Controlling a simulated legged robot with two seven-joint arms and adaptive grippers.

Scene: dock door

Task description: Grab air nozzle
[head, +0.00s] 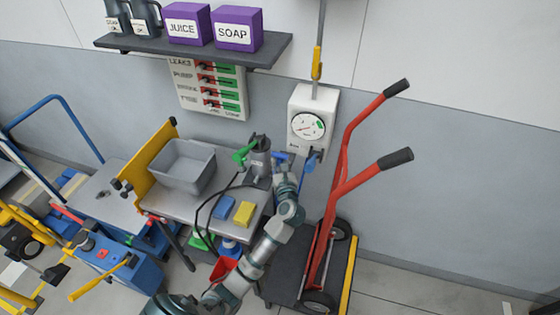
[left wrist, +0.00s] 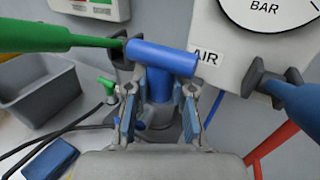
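The blue air nozzle (left wrist: 162,58) is beside the AIR label in the left wrist view, its head lying across the picture and its handle pointing down. In the head view the blue nozzle (head: 281,156) shows just above my left gripper (head: 285,167). In the left wrist view, my left gripper (left wrist: 160,103) is open, with one finger on each side of the blue handle and visible space at both sides. The lower handle is partly hidden by the gripper. My right gripper is in neither view.
A green nozzle (left wrist: 40,37) reaches in close from the left. The gauge box (head: 313,105) is on the wall, with another blue part (head: 312,160) below it. A red hand truck (head: 335,195) stands right. A grey bin (head: 183,166) and blue and yellow blocks are on the table.

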